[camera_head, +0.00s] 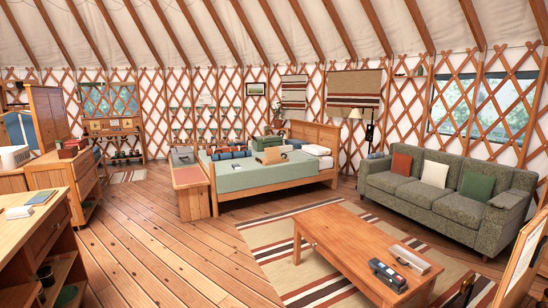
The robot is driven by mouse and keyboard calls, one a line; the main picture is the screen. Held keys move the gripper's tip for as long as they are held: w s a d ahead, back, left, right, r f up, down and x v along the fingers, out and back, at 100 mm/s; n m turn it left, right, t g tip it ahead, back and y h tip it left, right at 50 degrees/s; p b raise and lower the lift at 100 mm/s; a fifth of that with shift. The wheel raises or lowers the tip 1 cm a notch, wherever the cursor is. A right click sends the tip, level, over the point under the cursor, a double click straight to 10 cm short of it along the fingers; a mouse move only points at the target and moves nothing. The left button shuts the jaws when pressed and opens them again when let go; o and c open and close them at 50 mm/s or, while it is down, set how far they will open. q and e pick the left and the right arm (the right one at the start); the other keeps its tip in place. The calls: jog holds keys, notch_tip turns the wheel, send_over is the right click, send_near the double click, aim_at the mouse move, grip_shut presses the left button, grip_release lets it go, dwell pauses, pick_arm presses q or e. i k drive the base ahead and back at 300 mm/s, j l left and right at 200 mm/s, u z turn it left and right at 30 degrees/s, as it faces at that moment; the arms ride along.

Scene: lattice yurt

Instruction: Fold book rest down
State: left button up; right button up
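A small light-wood piece (270,156), which may be the book rest, is on the bed (275,176) in the middle distance. It is too small to tell how its panel is set. A tilted wooden-framed pale board (522,262) shows at the right edge, partly cut off; I cannot tell whether it is a book rest. Neither of my grippers is in view.
A low wooden table (335,240) stands on a striped rug, with a dark case (388,274) and a pale box (410,259) on it. A green sofa (440,188) is at right. A wooden desk (40,230) is at left. Open plank floor (150,240) lies between.

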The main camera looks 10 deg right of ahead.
aim_at(273, 153)
jog(key=i+j, duration=0.2)
jog(key=i, duration=0.2)
jog(key=i+j, duration=0.2)
jog(key=i, duration=0.25)
jog(key=i+j, duration=0.2)
jog(key=i, duration=0.2)
jog(key=i+j+u, duration=0.1)
jog(key=i, duration=0.3)
jog(key=i+j, duration=0.1)
jog(key=i, duration=1.2)
jog(key=i+j, duration=0.1)
jog(key=i, duration=1.15)
jog(key=j+u, duration=0.05)
